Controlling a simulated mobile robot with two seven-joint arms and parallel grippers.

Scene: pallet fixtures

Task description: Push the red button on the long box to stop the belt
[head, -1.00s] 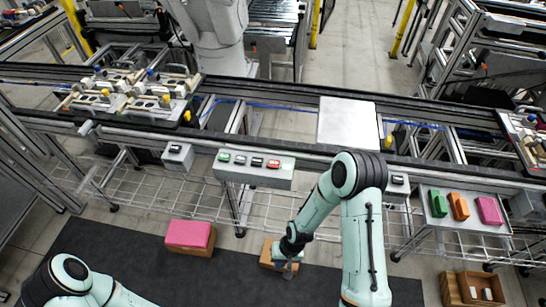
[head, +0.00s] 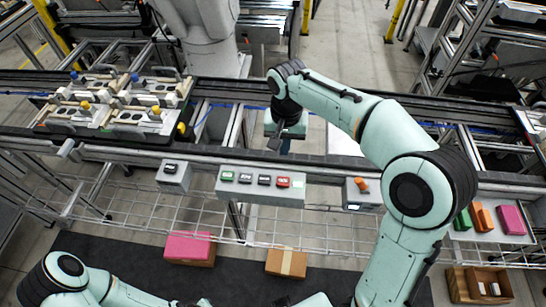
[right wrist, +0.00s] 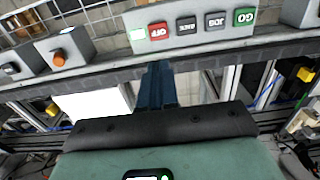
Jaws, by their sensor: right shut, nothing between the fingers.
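The long grey box (head: 260,196) is fixed along the front of the belt (head: 215,158). Its top carries a row of buttons: green at the left, dark ones in the middle, and the red button (head: 283,182) at the right end. In the right wrist view the picture is turned around, and the red button (right wrist: 158,31) reads OFF. My right gripper (head: 285,146) is shut and empty. It is above the belt, behind the red button in the head view and apart from it. Its dark blue fingers (right wrist: 157,72) point towards the box. My left gripper is out of view.
Smaller boxes flank the long box: one at left with a dark button (head: 171,167), one at right with an orange button (head: 361,185). A pallet with fixtures (head: 115,105) is on the belt at left. My right arm partly covers a white plate (head: 343,141).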

